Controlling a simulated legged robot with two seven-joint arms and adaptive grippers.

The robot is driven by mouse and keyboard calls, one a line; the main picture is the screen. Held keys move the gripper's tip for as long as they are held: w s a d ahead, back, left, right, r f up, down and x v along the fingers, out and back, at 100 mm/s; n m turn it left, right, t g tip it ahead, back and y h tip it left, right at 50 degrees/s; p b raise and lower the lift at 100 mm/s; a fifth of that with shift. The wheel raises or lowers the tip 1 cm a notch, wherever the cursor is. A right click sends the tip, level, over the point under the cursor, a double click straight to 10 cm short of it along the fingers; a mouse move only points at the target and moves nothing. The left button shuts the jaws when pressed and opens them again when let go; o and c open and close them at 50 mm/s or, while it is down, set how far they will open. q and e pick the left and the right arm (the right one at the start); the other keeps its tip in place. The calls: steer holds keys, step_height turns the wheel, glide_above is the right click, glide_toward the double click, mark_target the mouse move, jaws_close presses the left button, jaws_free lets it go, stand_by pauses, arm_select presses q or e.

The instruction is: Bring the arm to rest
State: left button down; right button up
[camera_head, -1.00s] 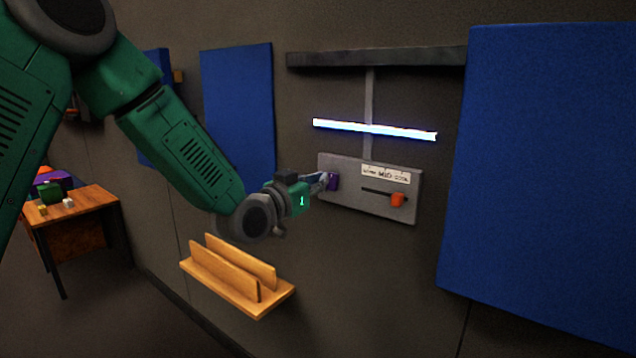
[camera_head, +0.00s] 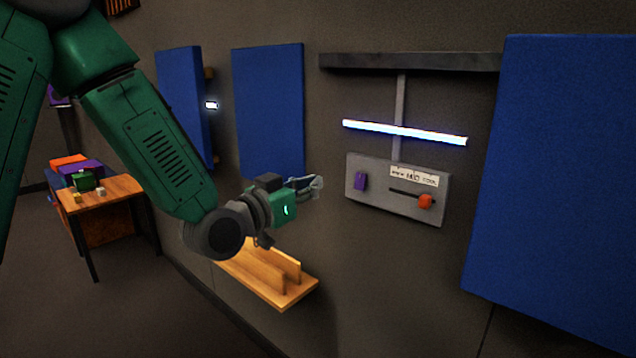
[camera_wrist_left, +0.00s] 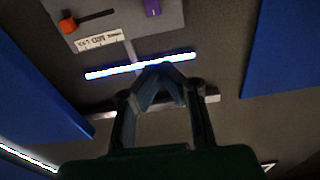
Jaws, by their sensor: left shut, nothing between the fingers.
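My left gripper (camera_head: 316,186) is shut and empty in the head view, held in the air to the left of the grey control panel (camera_head: 400,212) and apart from it. Its closed fingers also show in the left wrist view (camera_wrist_left: 160,75). The panel is on the wall and carries a purple switch (camera_head: 360,180) at its left and an orange slider knob (camera_head: 425,201) at the right part of its slot. A printed label (camera_head: 413,176) sits above the slot. In the wrist view the panel (camera_wrist_left: 125,15) appears upside down at the top. My right gripper is not in view.
A lit tube (camera_head: 405,132) glows above the panel, under a dark ledge (camera_head: 410,62). Blue wall pads (camera_head: 545,170) flank it. A wooden wall rack (camera_head: 285,292) sits below my left wrist. A table (camera_head: 125,190) with several coloured blocks stands far left.

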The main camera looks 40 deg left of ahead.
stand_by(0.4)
arm_select(q)
steer(key=s+d+f+g+p, duration=0.1)
steer(key=s+d+f+g, duration=0.15)
steer(key=f, duration=0.55)
steer(key=s+d+f+g, duration=0.1)
steer(key=s+f+g, duration=0.25)
steer(key=f, duration=0.55)
steer(key=s+d+f+g+p, duration=0.1)
steer(key=s+d+f+g, duration=0.15)
steer(key=f, duration=0.55)
steer(key=s+d+f+g, duration=0.2)
steer(key=s+f+g, duration=0.2)
steer(key=s+f, duration=0.3)
steer(key=s+d+f+g+y+p, duration=0.1)
steer(key=s+f+g, duration=0.4)
steer(key=s, duration=1.1)
step_height(320, 180, down, 4)
steer(key=shift+d+r+y, duration=0.25)
steer(key=shift+d+y, duration=0.05)
steer(key=shift+d, duration=0.05)
steer(key=shift+g, duration=0.25)
